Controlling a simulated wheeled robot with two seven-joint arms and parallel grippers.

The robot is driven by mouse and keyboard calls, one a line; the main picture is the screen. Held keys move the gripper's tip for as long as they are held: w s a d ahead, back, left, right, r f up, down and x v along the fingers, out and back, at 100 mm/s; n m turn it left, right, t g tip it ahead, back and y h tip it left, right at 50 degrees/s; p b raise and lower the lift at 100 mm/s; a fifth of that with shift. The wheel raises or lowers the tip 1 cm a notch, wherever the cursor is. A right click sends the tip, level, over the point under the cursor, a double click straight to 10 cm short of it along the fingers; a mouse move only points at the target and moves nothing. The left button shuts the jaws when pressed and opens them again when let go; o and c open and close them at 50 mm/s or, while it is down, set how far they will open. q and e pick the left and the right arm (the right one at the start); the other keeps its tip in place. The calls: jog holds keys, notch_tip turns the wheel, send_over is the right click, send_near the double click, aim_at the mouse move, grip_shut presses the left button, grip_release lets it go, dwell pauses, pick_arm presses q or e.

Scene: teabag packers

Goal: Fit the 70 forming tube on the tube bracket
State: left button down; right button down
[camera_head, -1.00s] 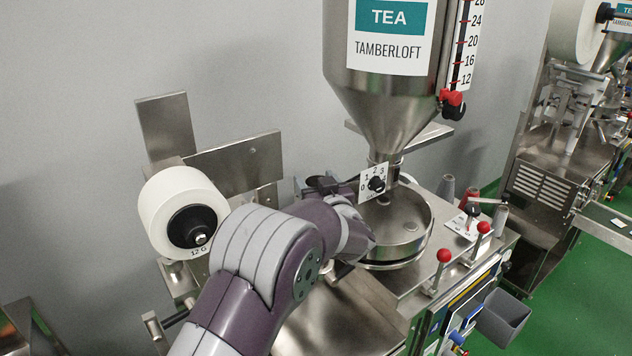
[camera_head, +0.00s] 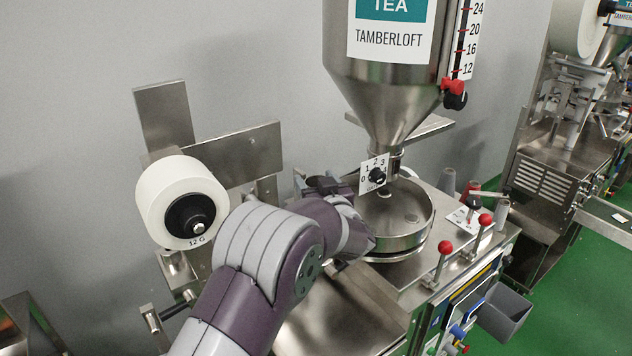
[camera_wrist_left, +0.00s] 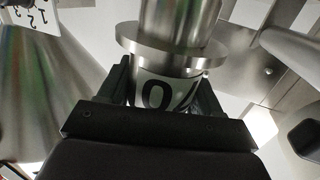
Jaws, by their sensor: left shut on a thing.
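In the left wrist view a shiny metal tube with a wide flange (camera_wrist_left: 172,46) stands between the black fingers of my left gripper (camera_wrist_left: 167,84). A white label with black marks, one like a 0, shows below the flange; the full number cannot be read. The left gripper is shut on this forming tube. In the head view my left arm hides the tube, and only dark gripper parts (camera_head: 322,184) show beside the dosing pan. I cannot make out the tube bracket for certain in either view. My right gripper is not in view.
The steel hopper (camera_head: 392,90) stands above the round dosing pan (camera_head: 400,215), with a numbered dial plate (camera_head: 373,174) close to my left gripper. A white paper roll (camera_head: 165,195) is at the left. Red-knobbed levers (camera_head: 445,247) stand at the right.

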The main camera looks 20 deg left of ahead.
pick_arm(q)
jog(key=shift+f+b, duration=5.3)
jog(key=shift+f, duration=2.05)
jog(key=shift+c, duration=0.6)
grip_release()
jog(key=shift+s+d+f, duration=0.1)
jog(key=shift+s+d, duration=0.15)
jog(key=b+v, duration=0.3)
jog(key=v, duration=0.9)
